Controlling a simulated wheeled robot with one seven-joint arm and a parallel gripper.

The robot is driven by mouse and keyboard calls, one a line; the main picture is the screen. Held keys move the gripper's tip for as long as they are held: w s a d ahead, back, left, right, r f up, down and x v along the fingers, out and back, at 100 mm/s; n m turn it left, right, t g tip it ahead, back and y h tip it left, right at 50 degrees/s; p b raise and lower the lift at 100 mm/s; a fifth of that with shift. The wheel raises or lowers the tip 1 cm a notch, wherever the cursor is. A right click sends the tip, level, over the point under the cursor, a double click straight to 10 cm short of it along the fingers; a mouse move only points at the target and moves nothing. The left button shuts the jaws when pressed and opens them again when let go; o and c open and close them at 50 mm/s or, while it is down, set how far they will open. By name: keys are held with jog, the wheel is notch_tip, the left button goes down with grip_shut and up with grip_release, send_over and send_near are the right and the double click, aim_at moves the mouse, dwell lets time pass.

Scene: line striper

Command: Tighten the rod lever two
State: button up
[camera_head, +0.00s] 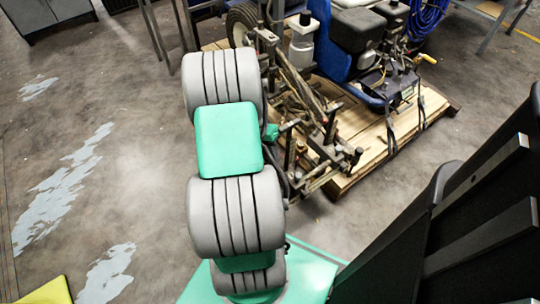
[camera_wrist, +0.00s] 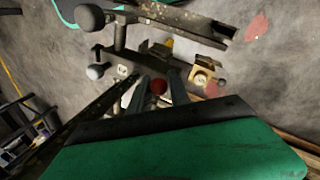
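The line striper (camera_head: 320,100) stands on a wooden pallet, with its rods and levers on the side facing my arm. In the wrist view, my gripper (camera_wrist: 160,76) has its two dark fingers apart, pointing at the machine. A round red knob (camera_wrist: 158,87) shows between the fingers; whether they touch it I cannot tell. A dark ball-ended lever (camera_wrist: 90,17) and a lighter ball-ended lever (camera_wrist: 96,71) are at the left of the wrist view. I cannot tell which one is rod lever two. In the head view, my arm hides the gripper.
The pallet (camera_head: 437,103) lies on a concrete floor. A yellow-brown bracket (camera_wrist: 203,76) sits right of the fingers in the wrist view. Metal bars surround the gripper closely. A grey cabinet (camera_head: 45,15) is at the far left. Floor left of my arm is clear.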

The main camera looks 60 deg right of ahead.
grip_shut()
dwell(1.0)
